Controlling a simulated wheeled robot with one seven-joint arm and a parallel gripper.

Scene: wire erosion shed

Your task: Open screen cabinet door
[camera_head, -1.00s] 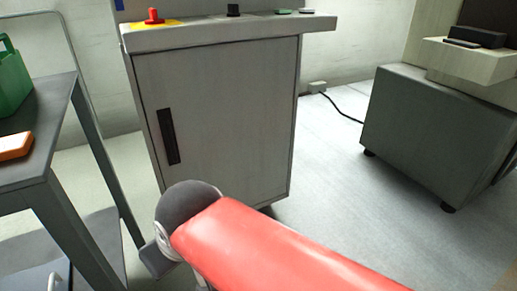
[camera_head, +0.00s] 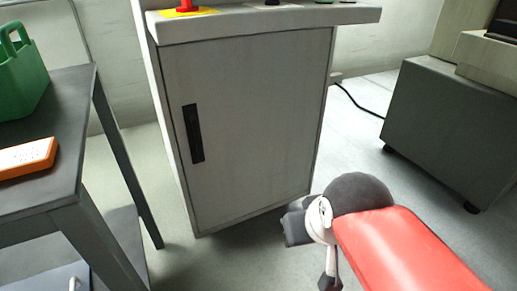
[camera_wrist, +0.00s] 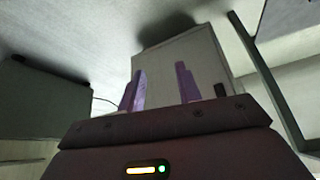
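The screen cabinet (camera_head: 255,22) stands ahead of me, and its grey door (camera_head: 255,120) looks shut. A dark, upright recessed handle (camera_head: 193,133) sits near the door's left edge. In the wrist view, which looks upside down, the door (camera_wrist: 180,55) shows beyond my fingers, with the dark handle (camera_wrist: 221,90) to their right. My gripper (camera_wrist: 160,68) is open, its two purple fingers apart with nothing between them. It is apart from the handle. In the head view my red arm and dark wrist are at lower right, in front of the door's lower right; the fingertips are not clear there.
A dark table (camera_head: 70,130) stands close on the left with a green basket (camera_head: 20,75) and an orange box (camera_head: 27,158). A grey machine base (camera_head: 450,125) is at right, with a black cable (camera_head: 355,102) behind. Floor is open between cabinet and machine.

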